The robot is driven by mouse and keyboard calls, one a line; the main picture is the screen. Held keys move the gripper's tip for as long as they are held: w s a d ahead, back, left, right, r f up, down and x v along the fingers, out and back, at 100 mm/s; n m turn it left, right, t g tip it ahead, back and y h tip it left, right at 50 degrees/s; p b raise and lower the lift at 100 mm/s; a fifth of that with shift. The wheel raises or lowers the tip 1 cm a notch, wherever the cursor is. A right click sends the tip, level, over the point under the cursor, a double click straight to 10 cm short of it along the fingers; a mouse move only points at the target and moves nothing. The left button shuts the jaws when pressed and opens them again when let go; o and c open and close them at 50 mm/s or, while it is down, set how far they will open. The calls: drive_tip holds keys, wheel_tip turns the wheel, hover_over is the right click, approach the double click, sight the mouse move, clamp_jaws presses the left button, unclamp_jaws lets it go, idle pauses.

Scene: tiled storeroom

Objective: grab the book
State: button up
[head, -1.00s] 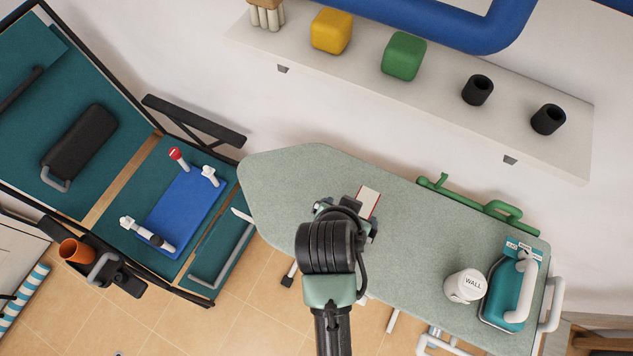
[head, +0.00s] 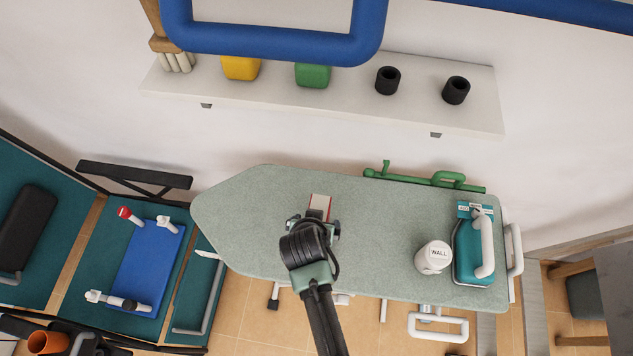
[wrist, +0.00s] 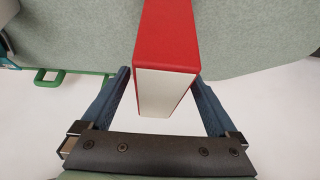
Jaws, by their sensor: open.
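The book (wrist: 166,40) has a red cover and a white page edge. In the wrist view it stands out between the two fingers of my open gripper (wrist: 167,88), with a gap to the finger on each side. In the head view the book (head: 319,202) lies on the grey-green ironing board (head: 380,215), just beyond my gripper (head: 313,227). My wrist hides the near part of the book there.
A white cup (head: 433,257) and a teal iron (head: 474,250) stand at the board's right end. A green rail (head: 430,179) runs along its far edge. A wall shelf (head: 345,98) holds blocks and black cups. The board's left end is clear.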

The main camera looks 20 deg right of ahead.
drive_tip(key=x, duration=0.3)
drive_tip(key=shift+f, duration=0.25)
idle(0.6)
clamp_jaws()
idle(0.5)
